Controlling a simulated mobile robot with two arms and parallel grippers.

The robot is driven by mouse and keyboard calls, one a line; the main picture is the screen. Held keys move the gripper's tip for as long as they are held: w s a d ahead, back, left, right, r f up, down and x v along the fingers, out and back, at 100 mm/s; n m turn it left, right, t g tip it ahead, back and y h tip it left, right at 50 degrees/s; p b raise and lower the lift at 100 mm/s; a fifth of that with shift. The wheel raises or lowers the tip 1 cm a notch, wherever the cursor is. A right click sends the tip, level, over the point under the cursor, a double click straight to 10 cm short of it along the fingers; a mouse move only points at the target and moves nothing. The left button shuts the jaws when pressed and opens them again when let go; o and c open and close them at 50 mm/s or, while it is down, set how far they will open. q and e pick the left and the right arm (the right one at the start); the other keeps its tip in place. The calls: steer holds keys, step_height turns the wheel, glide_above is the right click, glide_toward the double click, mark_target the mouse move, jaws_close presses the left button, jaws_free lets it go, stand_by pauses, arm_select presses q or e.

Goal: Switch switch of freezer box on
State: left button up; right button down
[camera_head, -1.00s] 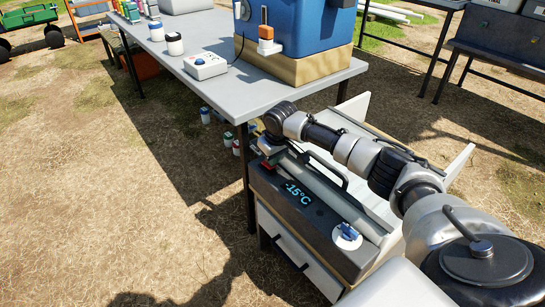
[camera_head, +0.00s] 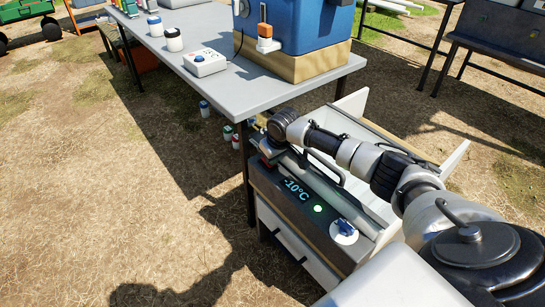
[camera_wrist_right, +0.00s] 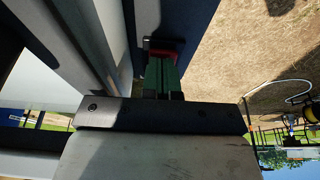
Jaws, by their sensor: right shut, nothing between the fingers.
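The freezer box (camera_head: 287,220) is a dark-topped, white-fronted box below the table's near right corner. Its display (camera_head: 296,189) reads -10°C, and a small green light (camera_head: 318,208) glows beside it. A blue knob on a white dial (camera_head: 344,238) sits at the panel's right end. My right arm reaches over the box to the panel's far left end. My right gripper (camera_wrist_right: 162,68) is shut and empty, its green fingers at the red switch (camera_wrist_right: 163,43); I cannot tell whether they touch. In the head view the wrist and fingers largely hide the switch. My left gripper is out of view.
The grey table (camera_head: 225,88) stands behind the box, holding a blue cooler (camera_head: 305,28) on a wooden base, a small control box (camera_head: 205,63) and jars. A black handle (camera_head: 328,168) rises near my forearm. Dry grass ground is open on the left.

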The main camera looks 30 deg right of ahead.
steer(key=shift+w+r, duration=0.25)
steer(key=shift+w, duration=0.55)
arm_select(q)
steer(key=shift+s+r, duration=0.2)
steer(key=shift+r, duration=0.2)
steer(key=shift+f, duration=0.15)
arm_select(e)
steer(key=shift+r, duration=0.1)
steer(key=p+v, duration=0.2)
steer(key=p, duration=0.1)
steer(key=shift+w, duration=0.1)
steer(key=p+v, duration=0.2)
steer(key=p, duration=0.1)
steer(key=shift+w+r, duration=0.1)
steer(key=shift+r, duration=0.05)
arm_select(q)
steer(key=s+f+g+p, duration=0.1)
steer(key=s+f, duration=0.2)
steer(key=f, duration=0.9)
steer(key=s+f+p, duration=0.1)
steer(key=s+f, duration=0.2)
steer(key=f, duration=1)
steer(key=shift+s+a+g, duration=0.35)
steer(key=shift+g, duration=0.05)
arm_select(e)
steer(key=s+r, duration=0.5)
steer(key=r, duration=0.3)
steer(key=shift+s+d, duration=0.15)
steer(key=shift+s, duration=0.15)
